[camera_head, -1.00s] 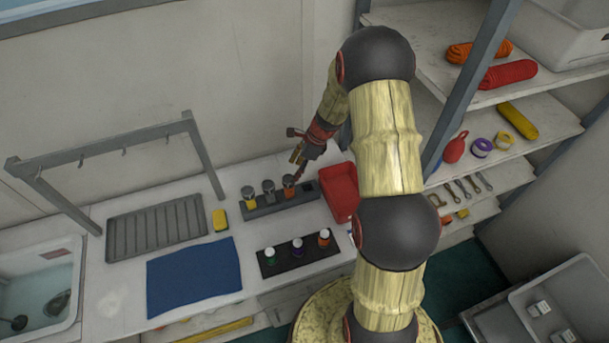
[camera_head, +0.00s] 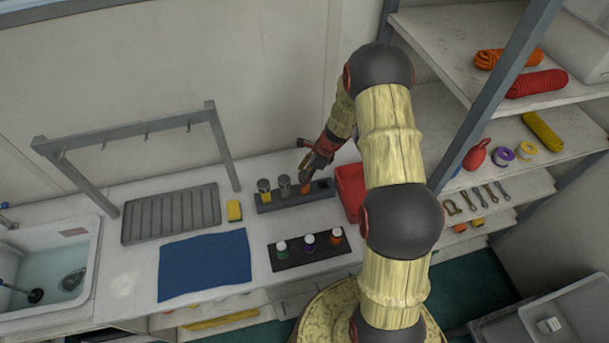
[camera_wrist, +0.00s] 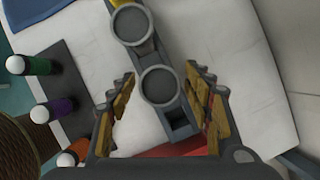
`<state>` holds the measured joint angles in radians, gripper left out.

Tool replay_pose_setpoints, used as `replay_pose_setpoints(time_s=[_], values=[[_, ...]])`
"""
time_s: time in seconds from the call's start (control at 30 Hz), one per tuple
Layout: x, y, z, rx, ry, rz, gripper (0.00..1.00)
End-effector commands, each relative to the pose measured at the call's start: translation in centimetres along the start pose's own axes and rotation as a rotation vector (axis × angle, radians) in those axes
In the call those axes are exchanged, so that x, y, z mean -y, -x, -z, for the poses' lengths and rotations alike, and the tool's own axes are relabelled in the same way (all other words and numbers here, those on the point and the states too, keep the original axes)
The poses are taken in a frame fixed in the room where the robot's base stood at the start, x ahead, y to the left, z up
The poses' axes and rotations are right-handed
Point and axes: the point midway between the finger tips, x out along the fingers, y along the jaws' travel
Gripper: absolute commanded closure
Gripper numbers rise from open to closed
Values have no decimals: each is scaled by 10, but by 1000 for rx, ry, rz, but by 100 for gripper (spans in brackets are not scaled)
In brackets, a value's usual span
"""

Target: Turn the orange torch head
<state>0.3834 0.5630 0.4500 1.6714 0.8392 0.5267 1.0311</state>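The orange torch (camera_head: 306,187) stands in the grey rack (camera_head: 266,207), at the right end of the row of torches. My gripper (camera_head: 307,176) is over it and hides most of its head. In the wrist view, a round grey torch head (camera_wrist: 158,87) lies between the two fingers of my gripper (camera_wrist: 160,88). Its place beside the empty socket suggests the orange torch, but no orange body shows there. The fingers are open, with a visible gap on each side of the head.
Two other torches (camera_head: 264,186) stand left in the rack. A red bin (camera_head: 350,190) is close to its right. A black holder (camera_head: 283,262) with white-capped green, purple and orange bottles is in front. A blue mat (camera_head: 205,265) and a yellow sponge (camera_head: 234,210) lie left.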

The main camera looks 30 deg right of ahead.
Motion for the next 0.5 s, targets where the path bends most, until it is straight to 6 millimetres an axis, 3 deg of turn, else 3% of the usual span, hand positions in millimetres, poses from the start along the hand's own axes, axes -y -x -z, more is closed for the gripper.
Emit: replay_pose_setpoints(time_s=[0.5], values=[[0, 0, 0, 0, 0, 0, 81]])
